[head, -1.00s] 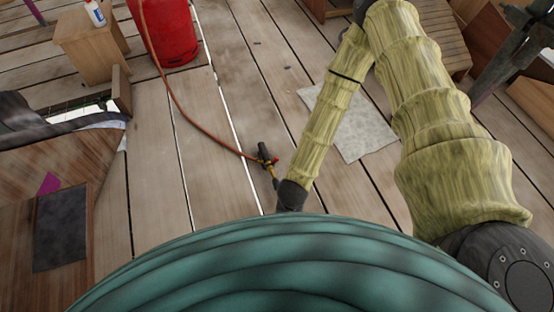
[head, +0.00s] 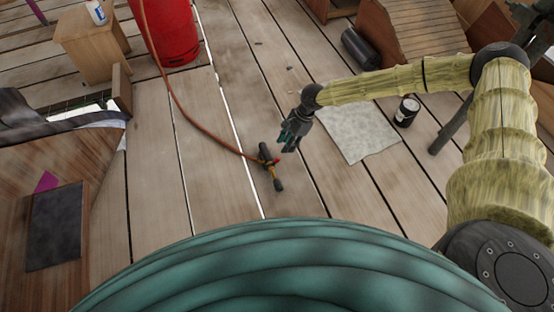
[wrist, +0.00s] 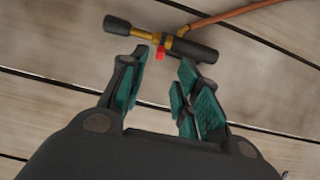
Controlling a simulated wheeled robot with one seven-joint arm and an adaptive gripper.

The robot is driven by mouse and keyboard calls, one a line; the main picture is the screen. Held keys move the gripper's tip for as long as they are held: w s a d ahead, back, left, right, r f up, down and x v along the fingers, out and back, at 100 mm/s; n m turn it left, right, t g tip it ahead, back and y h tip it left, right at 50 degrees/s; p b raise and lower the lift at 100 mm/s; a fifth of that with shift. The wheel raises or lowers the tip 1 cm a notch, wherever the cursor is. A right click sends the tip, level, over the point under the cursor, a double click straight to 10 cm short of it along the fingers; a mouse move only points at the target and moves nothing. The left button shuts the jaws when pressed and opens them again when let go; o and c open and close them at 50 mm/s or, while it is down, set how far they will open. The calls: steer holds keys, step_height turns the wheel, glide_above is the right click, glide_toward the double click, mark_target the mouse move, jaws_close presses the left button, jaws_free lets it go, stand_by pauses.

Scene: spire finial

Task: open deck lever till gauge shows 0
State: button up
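My gripper (head: 294,137) hangs above the deck planks, up and right of a torch (head: 265,158). In the wrist view my gripper (wrist: 160,82) is open, its teal-padded fingers spread with nothing between them. The torch (wrist: 195,48) lies just beyond the fingertips there, with a black handle, brass neck, red knob and dark nozzle. I cannot tell its exact distance from the fingers. I make out no deck lever and no gauge in either view.
An orange hose (head: 188,112) runs from the torch to a red cylinder (head: 165,30) at the back. A pale sheet (head: 358,135) lies right of my gripper, with a dark can (head: 406,111) beside it. A wooden stool (head: 92,40) stands back left. Bare planks surround the torch.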

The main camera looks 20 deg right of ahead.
mark_target(277, 159)
steer(key=b+x, duration=0.5)
steer(key=x, duration=0.5)
steer(key=shift+w+a+f, duration=0.1)
steer(key=shift+w+f, duration=0.05)
steer(key=shift+f, duration=0.1)
jaws_close()
